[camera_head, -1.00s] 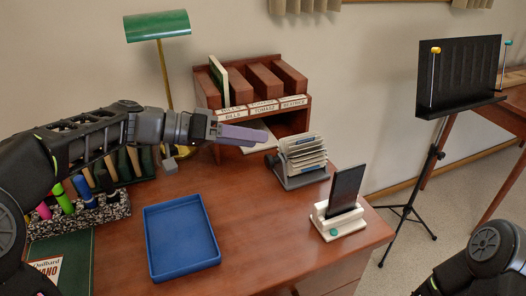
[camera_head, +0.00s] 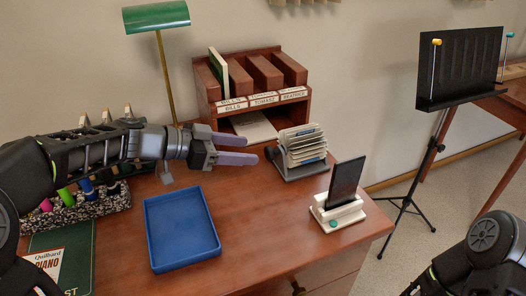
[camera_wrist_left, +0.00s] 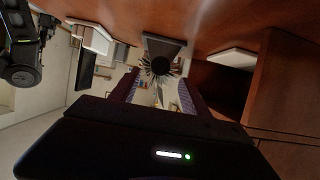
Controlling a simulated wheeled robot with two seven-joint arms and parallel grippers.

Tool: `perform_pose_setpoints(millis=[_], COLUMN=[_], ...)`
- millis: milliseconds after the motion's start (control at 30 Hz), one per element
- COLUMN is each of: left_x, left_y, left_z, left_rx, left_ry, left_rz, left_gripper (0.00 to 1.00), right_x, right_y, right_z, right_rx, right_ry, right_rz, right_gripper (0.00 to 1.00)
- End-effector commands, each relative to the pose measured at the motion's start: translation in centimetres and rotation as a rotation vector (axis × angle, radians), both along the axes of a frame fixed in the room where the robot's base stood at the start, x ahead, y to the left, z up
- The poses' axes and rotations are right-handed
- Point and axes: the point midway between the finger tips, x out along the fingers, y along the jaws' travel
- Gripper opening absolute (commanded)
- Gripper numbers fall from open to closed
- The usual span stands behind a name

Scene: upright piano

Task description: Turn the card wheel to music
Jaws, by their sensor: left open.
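The card wheel (camera_head: 302,146), a rotary file of white cards on a dark stand, stands on the desk right of the organizer. In the left wrist view, the card wheel (camera_wrist_left: 159,66) appears end-on, between and beyond my fingers. My left gripper (camera_head: 250,149) is open and empty. Its two purple-grey fingers point right toward the card wheel, with a gap before it. The left gripper also shows in the left wrist view (camera_wrist_left: 157,95). The card lettering is too small to read. My right gripper is out of view; only part of my right arm shows at lower right.
A wooden organizer (camera_head: 205,104) with labelled slots stands behind my gripper. A phone on a white stand (camera_head: 339,216) is in front of the card wheel. A blue tray (camera_head: 181,230) lies front left. A green lamp (camera_head: 156,17) and a music stand (camera_head: 458,72) flank the area.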

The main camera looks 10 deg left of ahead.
Motion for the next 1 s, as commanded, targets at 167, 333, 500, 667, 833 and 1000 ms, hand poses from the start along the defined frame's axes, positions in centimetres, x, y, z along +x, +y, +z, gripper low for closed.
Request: perform_pose_setpoints(millis=[167,333,500,667,833,1000], left_x=[1.4,2.6,3.1,3.1,3.1,3.1], left_y=[-2.3,-4.0,-4.6,-4.6,-4.6,-4.6], left_z=[-1.1,-2.0,-2.3,-2.3,-2.3,-2.3], left_rx=[-0.001,-0.001,0.001,0.0,0.0,0.0], left_ry=[0.003,0.001,0.001,0.0,0.0,0.0], left_rz=[-0.003,-0.004,0.0,0.0,-0.001,-0.001], left_gripper=[0.55,0.55,0.55,0.55,0.46,0.32], right_x=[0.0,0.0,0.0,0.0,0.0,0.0], right_y=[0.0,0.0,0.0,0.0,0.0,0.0], right_z=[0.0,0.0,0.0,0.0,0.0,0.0], right_rx=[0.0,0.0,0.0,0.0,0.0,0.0], right_ry=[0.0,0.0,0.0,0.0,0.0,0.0], right_rz=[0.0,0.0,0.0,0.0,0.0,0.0], right_gripper=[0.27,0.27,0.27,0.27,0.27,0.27])
